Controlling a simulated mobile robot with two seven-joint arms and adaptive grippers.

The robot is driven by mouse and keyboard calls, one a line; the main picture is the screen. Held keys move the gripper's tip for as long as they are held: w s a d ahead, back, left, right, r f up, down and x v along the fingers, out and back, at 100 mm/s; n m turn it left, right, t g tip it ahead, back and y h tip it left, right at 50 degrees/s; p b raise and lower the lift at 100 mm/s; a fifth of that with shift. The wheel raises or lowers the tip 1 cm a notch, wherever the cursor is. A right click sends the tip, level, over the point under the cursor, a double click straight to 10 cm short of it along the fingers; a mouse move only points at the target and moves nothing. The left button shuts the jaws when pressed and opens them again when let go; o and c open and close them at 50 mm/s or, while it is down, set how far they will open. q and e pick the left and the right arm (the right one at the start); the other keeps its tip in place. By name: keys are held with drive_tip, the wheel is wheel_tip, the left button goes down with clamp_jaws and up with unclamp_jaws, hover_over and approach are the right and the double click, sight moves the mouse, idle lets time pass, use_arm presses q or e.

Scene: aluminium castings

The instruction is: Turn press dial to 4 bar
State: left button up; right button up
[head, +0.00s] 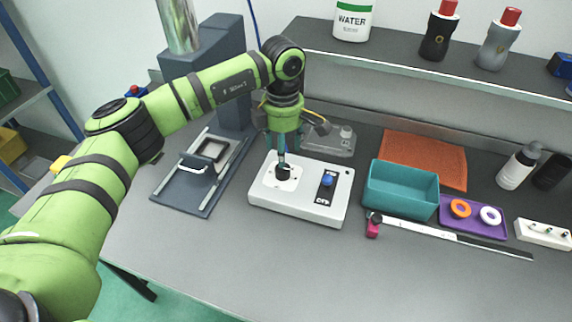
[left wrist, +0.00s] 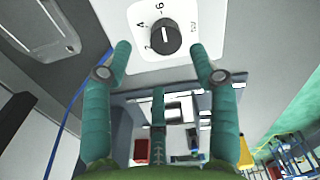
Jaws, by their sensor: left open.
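The press dial is a black round knob (head: 283,172) on a white plate on top of the white control box (head: 325,208). In the left wrist view the knob (left wrist: 166,38) carries a short white line that runs roughly up and down the picture. The numbers 2, 4 and 6 show around its left and upper side; I cannot tell the exact setting. My left gripper (head: 282,152) points down just above the dial. Its teal fingers (left wrist: 160,70) are spread and empty, with the knob beyond their tips. My right gripper is not in view.
A blue switch knob (head: 327,181) sits on the box's right side. The press (head: 205,70) and its base plate (head: 185,205) stand at the left. A clear container (head: 330,145) lies behind the box. A teal bin (head: 400,192) and purple tray (head: 472,232) stand right. The front bench is clear.

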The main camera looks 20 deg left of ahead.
sight(283, 171)
use_arm(q)
drive_tip(key=f+p, duration=0.1)
drive_tip(key=f, duration=0.1)
drive_tip(key=s+f+p, duration=0.1)
drive_tip(key=f, duration=0.2)
drive_tip(key=shift+w+d+f, duration=0.1)
drive_tip(key=shift+w+f, duration=0.05)
drive_tip(key=shift+f, duration=0.35)
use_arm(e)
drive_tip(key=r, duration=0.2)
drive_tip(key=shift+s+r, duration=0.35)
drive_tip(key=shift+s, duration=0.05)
use_arm(q)
drive_tip(key=c, duration=1.2)
